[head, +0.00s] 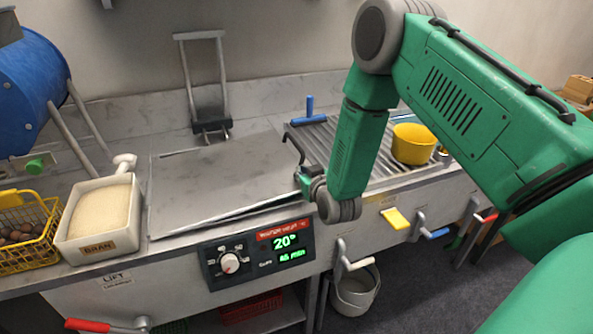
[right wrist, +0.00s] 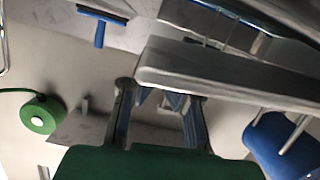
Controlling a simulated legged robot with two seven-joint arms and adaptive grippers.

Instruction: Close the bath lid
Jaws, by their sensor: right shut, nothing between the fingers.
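The bath lid (head: 215,175) is a flat grey metal plate over the bath at the centre of the head view. It lies nearly flat, with a narrow wedge-shaped gap along its front edge that widens toward the right. My right gripper (head: 303,182) is at the lid's right edge, mostly hidden behind my wrist; whether it touches the lid is unclear. In the right wrist view my right gripper (right wrist: 160,103) is shut with nothing in it, close to a broad grey metal edge (right wrist: 230,78). My left gripper is not in view.
A bran box (head: 100,215) and a yellow wire basket (head: 28,235) stand left of the lid. The control panel (head: 258,255) is below its front edge. A slatted rack with a yellow bowl (head: 412,145) lies to the right. An upright metal frame (head: 207,85) stands behind.

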